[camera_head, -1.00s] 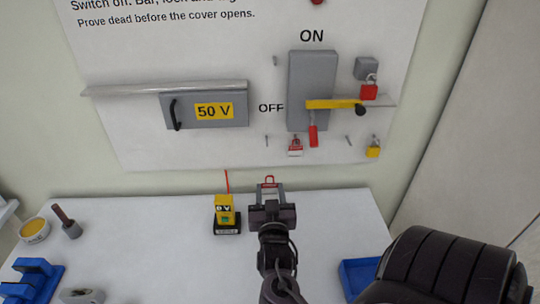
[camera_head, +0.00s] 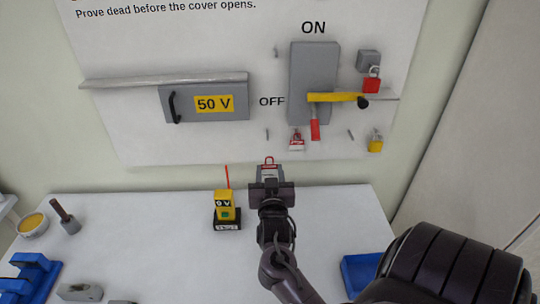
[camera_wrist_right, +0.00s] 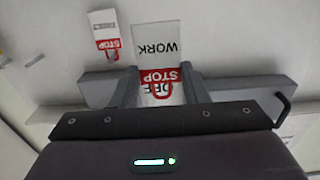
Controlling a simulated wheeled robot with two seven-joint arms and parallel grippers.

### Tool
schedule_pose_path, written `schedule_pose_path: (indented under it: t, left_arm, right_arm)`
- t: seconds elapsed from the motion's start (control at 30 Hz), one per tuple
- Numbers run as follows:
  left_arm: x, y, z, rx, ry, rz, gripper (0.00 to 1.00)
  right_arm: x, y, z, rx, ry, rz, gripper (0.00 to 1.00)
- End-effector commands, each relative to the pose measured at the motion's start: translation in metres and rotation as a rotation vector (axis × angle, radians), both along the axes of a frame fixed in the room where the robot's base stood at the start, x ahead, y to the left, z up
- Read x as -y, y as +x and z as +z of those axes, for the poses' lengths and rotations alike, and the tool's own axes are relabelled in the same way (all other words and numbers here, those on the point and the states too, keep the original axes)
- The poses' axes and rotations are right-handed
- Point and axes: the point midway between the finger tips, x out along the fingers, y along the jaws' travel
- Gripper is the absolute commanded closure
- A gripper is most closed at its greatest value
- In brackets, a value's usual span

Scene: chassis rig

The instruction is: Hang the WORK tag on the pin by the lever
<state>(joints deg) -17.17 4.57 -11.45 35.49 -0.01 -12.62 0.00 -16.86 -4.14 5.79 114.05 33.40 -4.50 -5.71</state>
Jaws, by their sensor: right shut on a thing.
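The WORK tag (camera_wrist_right: 158,40) is white with a red STOP band and a red loop. My right gripper (camera_wrist_right: 160,88) is shut on it; in the head view the gripper (camera_head: 270,178) holds the tag (camera_head: 269,170) with its loop upward, below the board and apart from it. The red lever (camera_head: 315,130) points down from the grey switch box (camera_head: 299,78), right of OFF. A bare pin (camera_head: 267,134) is left of the lever and another (camera_head: 350,134) right of it. A red-and-white tag (camera_head: 297,142) hangs just left of the lever. My left gripper is out of view.
A yellow bar (camera_head: 335,97) crosses the switch box. A red padlock (camera_head: 372,84) and a yellow padlock (camera_head: 375,144) hang at right. A yellow tester (camera_head: 225,204) with a red probe stands on the bench beside my gripper. A blue tray (camera_head: 358,272) lies at front right.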

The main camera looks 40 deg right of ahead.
Motion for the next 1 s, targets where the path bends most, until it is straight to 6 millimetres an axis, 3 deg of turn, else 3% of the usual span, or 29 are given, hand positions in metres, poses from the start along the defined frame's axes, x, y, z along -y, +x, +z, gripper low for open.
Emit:
schedule_pose_path:
  t: [1.0]
  left_arm:
    - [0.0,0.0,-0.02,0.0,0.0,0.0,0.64]
  right_arm:
    - [0.033,0.039,0.001,0.002,-0.002,0.0,0.8]
